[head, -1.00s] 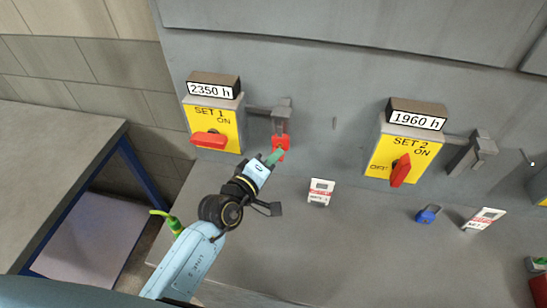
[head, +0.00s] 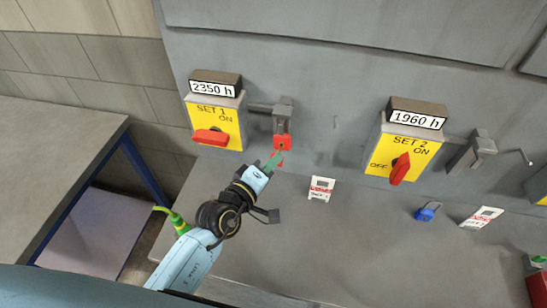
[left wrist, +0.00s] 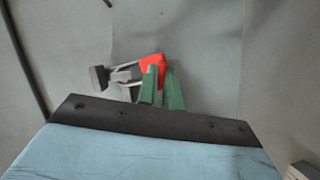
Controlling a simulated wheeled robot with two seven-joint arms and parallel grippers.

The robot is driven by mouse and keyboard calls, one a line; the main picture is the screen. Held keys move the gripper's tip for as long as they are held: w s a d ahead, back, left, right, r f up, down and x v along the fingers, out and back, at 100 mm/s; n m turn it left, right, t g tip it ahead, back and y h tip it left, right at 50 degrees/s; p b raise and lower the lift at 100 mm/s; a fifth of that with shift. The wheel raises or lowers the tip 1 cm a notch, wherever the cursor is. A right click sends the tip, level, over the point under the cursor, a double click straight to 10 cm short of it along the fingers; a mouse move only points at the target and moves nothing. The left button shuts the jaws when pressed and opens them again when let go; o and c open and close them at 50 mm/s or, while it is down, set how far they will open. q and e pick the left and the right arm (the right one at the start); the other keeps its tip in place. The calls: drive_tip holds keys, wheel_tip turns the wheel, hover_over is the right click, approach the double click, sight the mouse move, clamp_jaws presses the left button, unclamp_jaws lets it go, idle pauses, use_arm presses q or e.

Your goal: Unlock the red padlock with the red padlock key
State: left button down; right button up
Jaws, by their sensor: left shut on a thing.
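The red padlock (head: 283,141) hangs from the grey hasp beside the SET 1 switch. A dark spot shows on its face. My left gripper (head: 274,160), with green fingertips, is just below and in front of the padlock. It is shut on a small red piece (head: 281,163), which looks like the red padlock key. Most of it is hidden by the fingers. In the left wrist view a red shape (left wrist: 152,63) shows at the fingertips, with the grey hasp to its left. I cannot tell whether the key touches the padlock. My right gripper is not in view.
The SET 1 switch (head: 210,136) has a red handle and is left of the hasp. The SET 2 switch (head: 399,168) is to the right. White tags (head: 320,189) and a blue padlock (head: 428,212) lie on the grey ledge. A bench (head: 55,165) stands at left.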

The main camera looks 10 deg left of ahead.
use_arm(q)
drive_tip(key=shift+s, duration=1.3)
drive_tip(key=s+a+f+m+g+h+b, duration=0.1)
drive_tip(key=a+f+h+b, duration=0.1)
drive_tip(key=a+b, duration=0.7)
drive_tip(key=b, duration=0.8)
drive_tip(key=shift+s+a+m+b, duration=0.15)
drive_tip(key=shift+a+m+b, duration=0.15)
drive_tip(key=shift+a+b, duration=0.1)
